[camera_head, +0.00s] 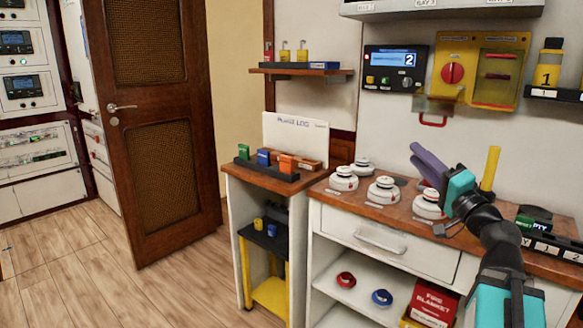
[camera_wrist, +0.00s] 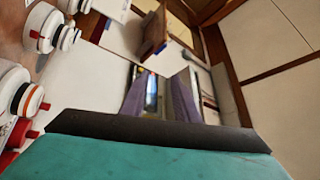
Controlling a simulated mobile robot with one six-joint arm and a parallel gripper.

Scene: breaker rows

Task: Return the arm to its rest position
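My gripper (camera_head: 416,156), with purple fingers on a teal and black arm, is raised over the right part of the wooden counter (camera_head: 394,228). Its fingers point up and to the left in the head view. In the wrist view, my gripper (camera_wrist: 164,78) shows two purple fingers with a clear gap between them and nothing held. A small lit screen shows through that gap. The fingers appear in front of the wall above the white round devices (camera_head: 384,190) in the head view. The rest of my arm leads down to the lower right.
A yellow upright post (camera_head: 490,169) stands close to the right of my gripper. A yellow panel with a red knob (camera_head: 453,73) and a display unit (camera_head: 394,68) are on the wall behind. A black numbered rack (camera_head: 545,245) lies at right. Open floor (camera_head: 130,270) is at left.

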